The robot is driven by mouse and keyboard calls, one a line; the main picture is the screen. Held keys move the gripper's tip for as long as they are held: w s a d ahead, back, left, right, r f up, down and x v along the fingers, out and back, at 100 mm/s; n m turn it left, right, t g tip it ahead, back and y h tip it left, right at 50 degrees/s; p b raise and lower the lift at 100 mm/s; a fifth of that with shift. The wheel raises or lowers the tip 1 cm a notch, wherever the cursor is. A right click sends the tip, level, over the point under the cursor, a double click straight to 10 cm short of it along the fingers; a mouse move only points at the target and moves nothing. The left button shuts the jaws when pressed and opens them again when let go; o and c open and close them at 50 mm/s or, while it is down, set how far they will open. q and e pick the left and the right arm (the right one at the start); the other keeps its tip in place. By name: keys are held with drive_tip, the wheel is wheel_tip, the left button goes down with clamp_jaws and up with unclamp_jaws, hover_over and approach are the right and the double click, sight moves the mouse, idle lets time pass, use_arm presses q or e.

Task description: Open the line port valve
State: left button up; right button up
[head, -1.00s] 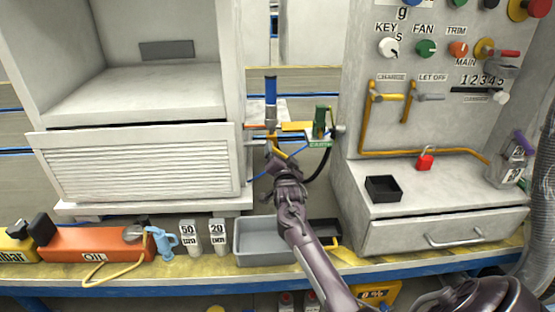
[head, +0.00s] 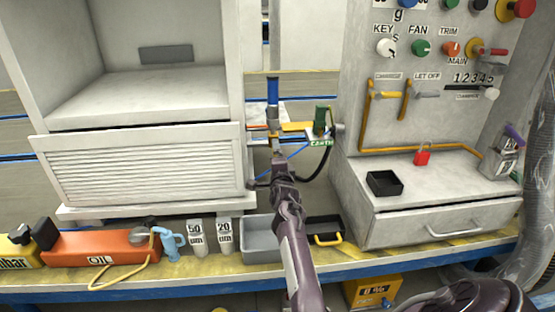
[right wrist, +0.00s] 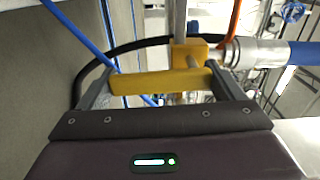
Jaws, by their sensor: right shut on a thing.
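The line port valve's yellow lever (right wrist: 160,80) lies between the two grey fingers of my right gripper (right wrist: 165,85) in the right wrist view. The gripper is shut on it. The lever meets a yellow valve block (right wrist: 188,55) on a metal pipe. In the head view my right gripper (head: 278,158) is below the upright fitting with a blue sleeve (head: 272,90). The lever is small and mostly hidden there. My left gripper is not in view.
A white louvred cabinet (head: 140,165) stands close on the left. A control panel (head: 400,70) with knobs and yellow pipes stands on the right. A green-topped earth clamp (head: 320,120) and a black hose are beside the fitting. A grey bin (head: 262,240) sits below.

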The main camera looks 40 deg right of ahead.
drive_tip(key=shift+m, duration=0.3)
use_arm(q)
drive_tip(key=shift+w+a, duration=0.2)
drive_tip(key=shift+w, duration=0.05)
use_arm(e)
drive_tip(key=shift+a, duration=0.1)
drive_tip(key=o, duration=1.2)
drive_tip(key=shift+c, duration=0.2)
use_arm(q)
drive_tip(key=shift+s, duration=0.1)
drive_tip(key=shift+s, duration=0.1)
